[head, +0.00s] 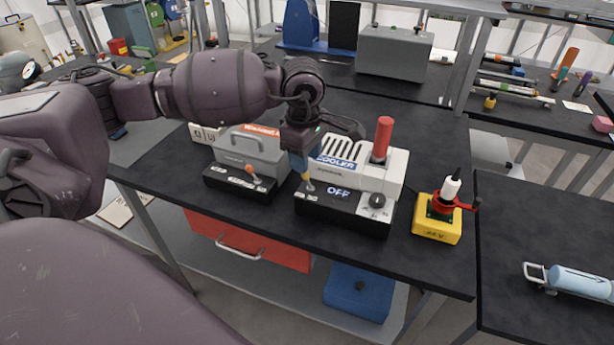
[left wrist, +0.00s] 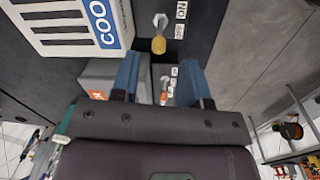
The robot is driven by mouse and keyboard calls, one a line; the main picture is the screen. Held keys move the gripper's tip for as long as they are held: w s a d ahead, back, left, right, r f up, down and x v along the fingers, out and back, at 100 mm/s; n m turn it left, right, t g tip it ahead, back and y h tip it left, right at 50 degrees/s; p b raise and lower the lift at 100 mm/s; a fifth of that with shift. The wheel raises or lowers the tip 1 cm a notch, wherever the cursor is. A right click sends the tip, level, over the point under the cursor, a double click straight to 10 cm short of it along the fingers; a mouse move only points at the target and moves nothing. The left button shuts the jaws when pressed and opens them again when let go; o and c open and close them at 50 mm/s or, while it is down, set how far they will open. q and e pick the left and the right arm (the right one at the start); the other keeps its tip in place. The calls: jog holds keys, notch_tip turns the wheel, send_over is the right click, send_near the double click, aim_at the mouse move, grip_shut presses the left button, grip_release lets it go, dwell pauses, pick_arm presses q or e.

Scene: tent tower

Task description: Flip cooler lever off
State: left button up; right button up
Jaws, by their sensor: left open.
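The cooler (head: 335,152) is a white unit on a black base, with a blue COOLER label and a display (head: 339,191) reading OFF. Its yellow-tipped lever (head: 307,180) stands at the front left of the base. In the left wrist view the yellow lever tip (left wrist: 158,45) points to the OFF side of its ON/OFF label (left wrist: 181,22). My left gripper (head: 300,166) is above the lever, partly hiding the cooler. In the left wrist view its blue fingers (left wrist: 158,74) are apart and empty, with the lever just beyond them; contact cannot be told. My right gripper is out of view.
A grey unit with an orange-tipped lever (head: 250,171) stands close left of the cooler. A red cylinder (head: 382,138) rises from the cooler's right side. A yellow box with a red handle (head: 437,229) stands to the right. The table front (head: 300,238) is clear.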

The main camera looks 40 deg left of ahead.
aim_at(307, 177)
pick_arm(q)
jog(key=f, duration=0.6)
jog(key=shift+w+f, duration=0.2)
grip_shut()
